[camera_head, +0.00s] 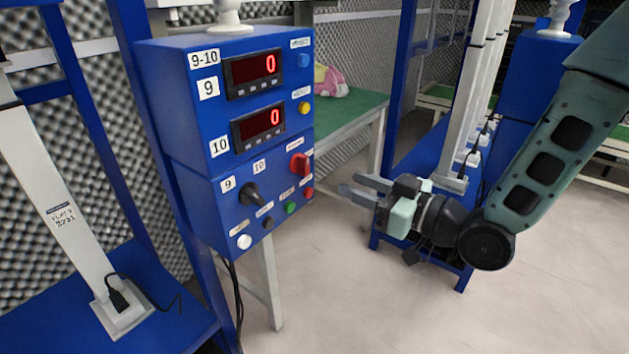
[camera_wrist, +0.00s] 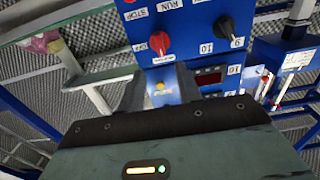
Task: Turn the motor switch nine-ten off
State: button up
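The blue control box labelled 9-10 (camera_head: 190,130) stands left of centre in the head view. Its lower panel carries a black rotary switch (camera_head: 250,194) under the labels 9 and 10, and a red rotary switch (camera_head: 299,164) to its right. The small label above the red switch is unreadable. In the wrist view the panel is upside down, with the red switch (camera_wrist: 159,42) and the black switch (camera_wrist: 226,28) ahead. My gripper (camera_head: 348,184) is open and empty, right of the panel and apart from it. Its fingers (camera_wrist: 160,78) show dark in the wrist view.
Two red displays (camera_head: 255,72) each read 0. Yellow (camera_head: 304,107), green (camera_head: 290,207) and white (camera_head: 244,242) buttons are on the box. A green-topped table (camera_head: 345,112) stands behind. Blue frames with white columns (camera_head: 55,195) stand either side. Floor at front right is clear.

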aim_at(308, 165)
jog(key=x, duration=1)
jog(key=shift+r, duration=0.1)
grip_shut()
